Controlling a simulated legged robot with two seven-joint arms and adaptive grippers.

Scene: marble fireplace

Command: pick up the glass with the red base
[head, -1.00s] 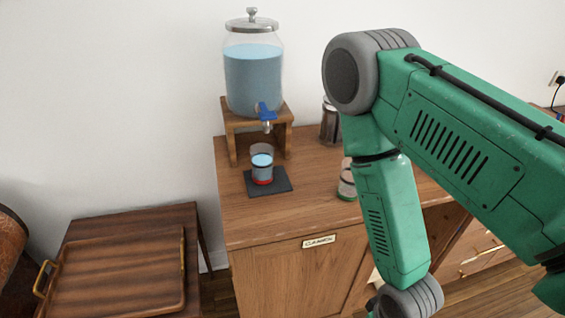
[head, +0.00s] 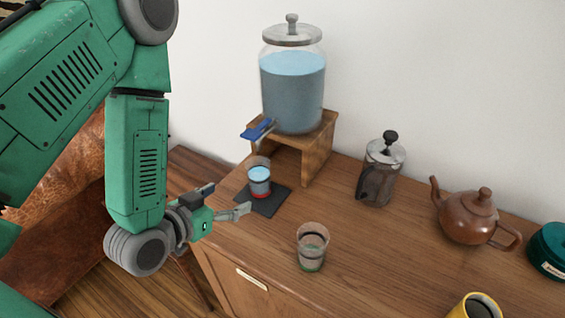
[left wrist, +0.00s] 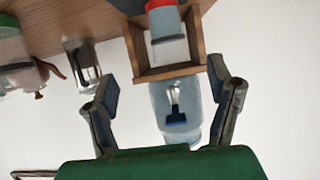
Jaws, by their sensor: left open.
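The glass with the red base (head: 259,181) stands upright on a dark mat (head: 268,203) on the wooden cabinet, below the blue tap of the water dispenser. It holds bluish water. In the left wrist view, which is upside down, the glass (left wrist: 166,24) shows at the top with its red base uppermost. My left gripper (head: 230,198) is open and empty, in front of the glass and slightly left of it, apart from it. Its two fingers (left wrist: 164,85) stand wide apart in the left wrist view. My right gripper is not in view.
The water dispenser (head: 292,92) sits on a wooden stand (head: 318,150) behind the glass. A glass with a green base (head: 312,247) stands to the right. Farther right are a French press (head: 380,172), a brown teapot (head: 468,217), a yellow mug (head: 475,306) and a green container (head: 550,250).

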